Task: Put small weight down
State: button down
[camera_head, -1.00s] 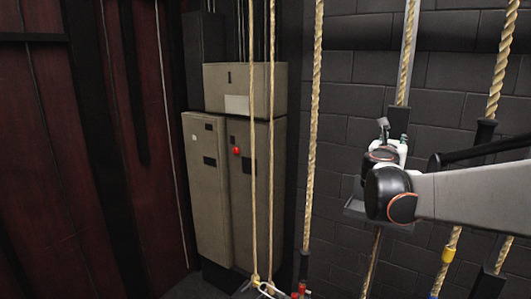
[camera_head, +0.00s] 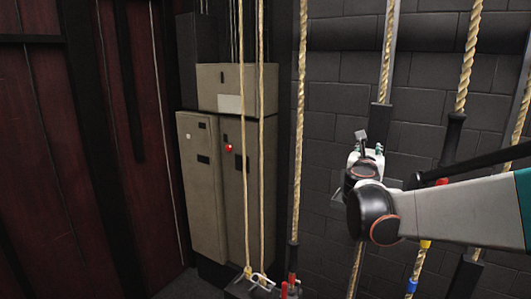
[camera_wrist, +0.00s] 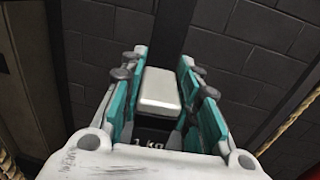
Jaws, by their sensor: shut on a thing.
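My gripper (camera_head: 367,149) is on the right side of the head view, raised in front of the dark block wall. In the wrist view my gripper (camera_wrist: 163,92) has its teal fingers on both sides of a small light-grey weight (camera_wrist: 160,90) marked "1 kg". The fingers are shut on the weight, and nothing shows beneath it but the wall behind. In the head view the weight (camera_head: 361,137) shows only as a small grey piece above the fingers; most of it is hidden.
Several ropes (camera_head: 299,130) hang around my arm, with dark rope locks (camera_head: 451,138) on the right. Beige electrical cabinets (camera_head: 232,180) with a red button (camera_head: 228,148) stand at the back left. A dark red wall (camera_head: 50,170) fills the left. Floor room shows only at the bottom.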

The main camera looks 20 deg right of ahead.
jog(key=w+a+f+n+t+y, duration=0.2)
jog(key=w+a+f+n+y, duration=0.15)
jog(key=a+f, duration=0.55)
jog(key=w+a+f+n+t+y, duration=0.15)
jog(key=w+a+f+y, duration=0.3)
jog(key=a, duration=0.85)
jog(key=w+a+f+n+t+y, duration=0.1)
jog(key=w+a+f+n+y, duration=0.25)
jog(key=a+f, duration=0.55)
notch_tip(320, 180, down, 6)
jog(key=a+b, duration=0.1)
jog(key=b, duration=0.7)
jog(key=shift+s+a+f+y, duration=0.15)
jog(key=shift+s+a+y, duration=0.1)
jog(key=shift+s+y, duration=0.1)
